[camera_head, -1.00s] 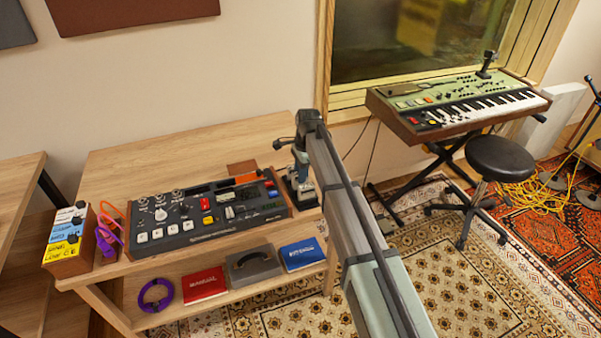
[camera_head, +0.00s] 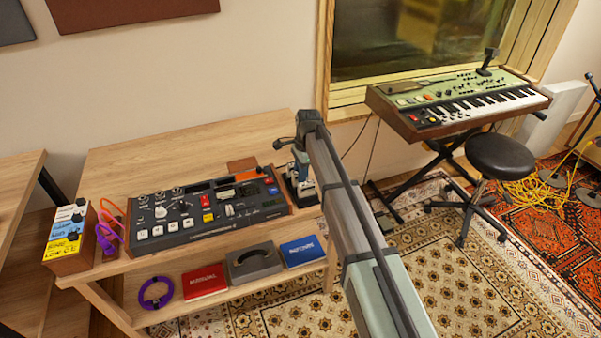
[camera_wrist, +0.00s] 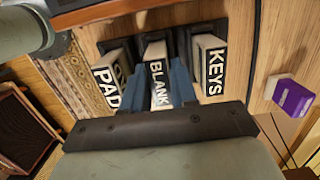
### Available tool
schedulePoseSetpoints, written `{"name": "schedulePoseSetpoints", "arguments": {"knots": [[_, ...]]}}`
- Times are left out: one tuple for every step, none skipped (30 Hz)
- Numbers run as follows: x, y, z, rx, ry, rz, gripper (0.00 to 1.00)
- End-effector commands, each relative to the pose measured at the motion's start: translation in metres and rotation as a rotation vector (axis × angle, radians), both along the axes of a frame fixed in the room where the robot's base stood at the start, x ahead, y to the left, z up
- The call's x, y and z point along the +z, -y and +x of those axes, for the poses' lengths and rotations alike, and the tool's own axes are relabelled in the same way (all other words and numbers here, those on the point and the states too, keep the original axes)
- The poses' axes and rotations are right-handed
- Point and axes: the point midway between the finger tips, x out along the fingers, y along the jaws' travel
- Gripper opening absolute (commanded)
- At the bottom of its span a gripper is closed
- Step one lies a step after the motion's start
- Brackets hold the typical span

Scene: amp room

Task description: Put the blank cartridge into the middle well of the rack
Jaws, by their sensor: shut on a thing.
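In the wrist view, the blank cartridge (camera_wrist: 157,68), pale with a dark label reading BLANK, is between the two blue fingers of my gripper (camera_wrist: 170,92). My gripper is shut on it. It lines up with the middle well of the dark rack (camera_wrist: 181,44), between the PAD cartridge (camera_wrist: 113,82) on the left and the KEYS cartridge (camera_wrist: 212,62) on the right, both standing in the outer wells. How deep the blank cartridge sits is hard to tell. In the head view, my gripper (camera_head: 303,188) is low at the table's right end, and the cartridge is hidden.
A control unit (camera_head: 205,210) with knobs and buttons stands just left of my gripper. A purple-labelled block (camera_wrist: 293,97) lies to the right in the wrist view. A yellow, white and blue box (camera_head: 70,235) stands at the table's left. The table's back (camera_head: 180,150) is clear.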

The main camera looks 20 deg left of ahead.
Motion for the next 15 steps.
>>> {"name": "schedulePoseSetpoints", "arguments": {"knots": [[-0.0007,-0.0001,0.0001,0.0,0.0,0.0,0.0],[-0.0011,0.0,0.0,0.0,0.0,0.0,0.0],[-0.0016,0.0,0.0,0.0,0.0,0.0,0.0],[-0.002,0.0,0.0,0.0,0.0,0.0,0.0],[-0.0023,0.0,0.0,0.0,0.0,0.0,0.0],[-0.0024,-0.0001,0.0001,0.0,0.0,0.0,0.0],[-0.0024,-0.0001,0.0001,0.0,0.0,0.0,0.0],[-0.0024,-0.0001,0.0001,0.0,0.0,0.0,0.0],[-0.0023,-0.0001,0.0001,0.0,0.0,0.0,0.0],[-0.0023,-0.0001,0.0001,0.0,0.0,0.0,0.0],[-0.0023,-0.0001,0.0002,0.0,0.0,0.0,0.0],[-0.0023,-0.0001,0.0002,0.0,0.0,0.0,0.0],[-0.0023,-0.0001,0.0002,0.0,0.0,0.0,0.0],[-0.0022,-0.0001,0.0002,0.0,0.0,0.0,0.0],[-0.0022,-0.0001,0.0001,0.0,0.0,0.0,0.31]]}}
